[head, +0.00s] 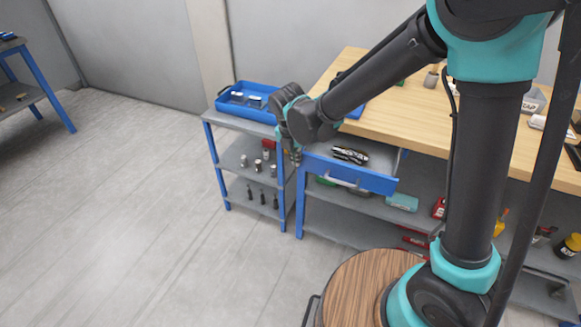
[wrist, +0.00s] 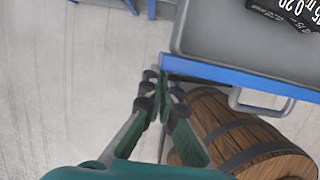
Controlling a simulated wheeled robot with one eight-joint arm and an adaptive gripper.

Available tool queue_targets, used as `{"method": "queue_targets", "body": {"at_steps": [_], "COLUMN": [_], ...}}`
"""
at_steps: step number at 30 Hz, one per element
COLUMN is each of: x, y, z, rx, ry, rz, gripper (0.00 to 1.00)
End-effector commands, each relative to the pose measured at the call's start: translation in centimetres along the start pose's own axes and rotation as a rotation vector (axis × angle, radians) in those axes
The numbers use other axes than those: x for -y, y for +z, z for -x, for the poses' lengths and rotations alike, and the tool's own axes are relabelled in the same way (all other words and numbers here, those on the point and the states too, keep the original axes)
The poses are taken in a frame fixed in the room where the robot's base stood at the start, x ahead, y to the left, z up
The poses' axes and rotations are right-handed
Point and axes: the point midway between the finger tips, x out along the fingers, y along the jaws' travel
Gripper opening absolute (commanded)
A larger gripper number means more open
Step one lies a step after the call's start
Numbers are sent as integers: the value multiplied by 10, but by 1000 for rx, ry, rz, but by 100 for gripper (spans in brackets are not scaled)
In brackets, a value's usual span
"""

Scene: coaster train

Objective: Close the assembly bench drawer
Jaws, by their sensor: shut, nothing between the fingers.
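The assembly bench drawer is pulled out, with its blue front (head: 352,176) and pale handle (head: 348,184) facing the floor side. It holds dark items (head: 350,155) on its grey bottom. In the wrist view the drawer's blue front (wrist: 225,76) runs across the right side, with the handle (wrist: 262,104) below it. A black item with white print (wrist: 285,12) lies inside. My gripper (head: 295,158) is shut and empty near the left end of the drawer front. In the wrist view its fingertips (wrist: 162,82) are close to that corner; I cannot tell if they touch.
The bench has a wooden top (head: 400,100) and grey shelves with tools below. A blue-legged cart (head: 237,122) with a blue tray (head: 240,112) stands just left of the drawer. Open floor (head: 120,200) lies to the left and in front.

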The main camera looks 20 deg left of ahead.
Motion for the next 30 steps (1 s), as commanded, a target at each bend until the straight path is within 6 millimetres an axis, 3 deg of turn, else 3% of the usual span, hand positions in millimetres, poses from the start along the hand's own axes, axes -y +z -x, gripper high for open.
{"method": "queue_targets", "body": {"at_steps": [6,15,21,30], "x": [0,0,0,0], "y": [54,108,126,131], "z": [-14,-27,-31,-33], "rx": [1,1,1,1], "ry": [0,0,0,0], "rz": [-5,-2,0,0], "gripper": [0,0,0,0]}}
